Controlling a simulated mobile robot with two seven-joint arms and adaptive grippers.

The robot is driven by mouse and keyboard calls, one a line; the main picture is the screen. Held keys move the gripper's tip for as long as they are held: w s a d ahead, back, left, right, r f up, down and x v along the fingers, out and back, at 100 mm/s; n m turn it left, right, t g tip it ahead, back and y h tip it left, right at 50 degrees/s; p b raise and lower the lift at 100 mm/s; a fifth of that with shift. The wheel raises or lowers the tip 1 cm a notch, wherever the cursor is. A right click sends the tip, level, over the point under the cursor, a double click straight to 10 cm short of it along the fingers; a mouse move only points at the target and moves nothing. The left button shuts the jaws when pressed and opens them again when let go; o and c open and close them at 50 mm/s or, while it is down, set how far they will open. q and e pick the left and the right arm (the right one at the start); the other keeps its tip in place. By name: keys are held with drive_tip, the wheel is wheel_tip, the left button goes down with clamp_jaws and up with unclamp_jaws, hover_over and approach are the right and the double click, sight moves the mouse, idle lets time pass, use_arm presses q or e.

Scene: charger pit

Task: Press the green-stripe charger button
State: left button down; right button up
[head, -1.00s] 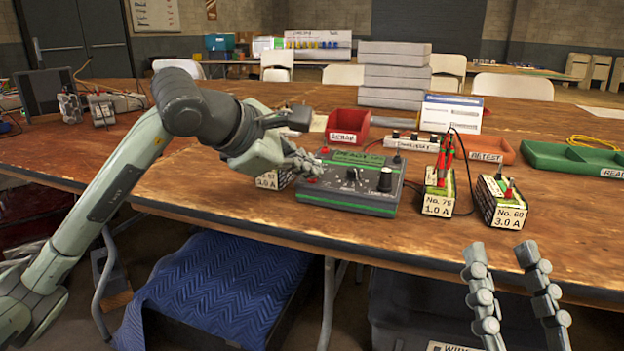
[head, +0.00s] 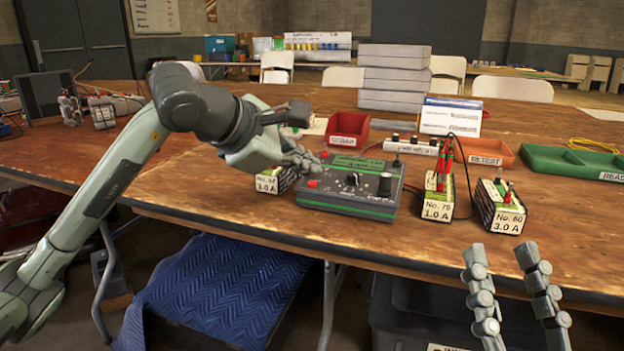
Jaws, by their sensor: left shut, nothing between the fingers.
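The charger (head: 348,204) is a dark grey box with green stripes, a black knob, a small switch and a green-labelled top, standing on the wooden table. A red button (head: 313,183) is on its left front, and another small red part shows at its back left. My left gripper (head: 317,167) is shut and empty, with its fingertips over the charger's left side, just behind the red button in the picture. I cannot tell whether they touch the charger. My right gripper (head: 499,252) is open and empty in front of the table edge.
Battery No. 97 (head: 268,185) stands left of the charger, partly behind my gripper. Battery No. 75 (head: 438,205) with red leads and battery No. 60 (head: 503,212) stand to the right. Behind are a red scrap bin (head: 347,128), a power strip (head: 411,146) and a retest tray (head: 487,153).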

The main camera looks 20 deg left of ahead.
use_arm(q)
drive_tip(key=shift+r, duration=0.1)
drive_tip(key=r+p, duration=0.1)
drive_tip(key=r, duration=0.1)
drive_tip(key=s+r+p, duration=0.1)
drive_tip(key=r+p, duration=0.1)
drive_tip(key=shift+r, duration=0.35)
idle(0.7)
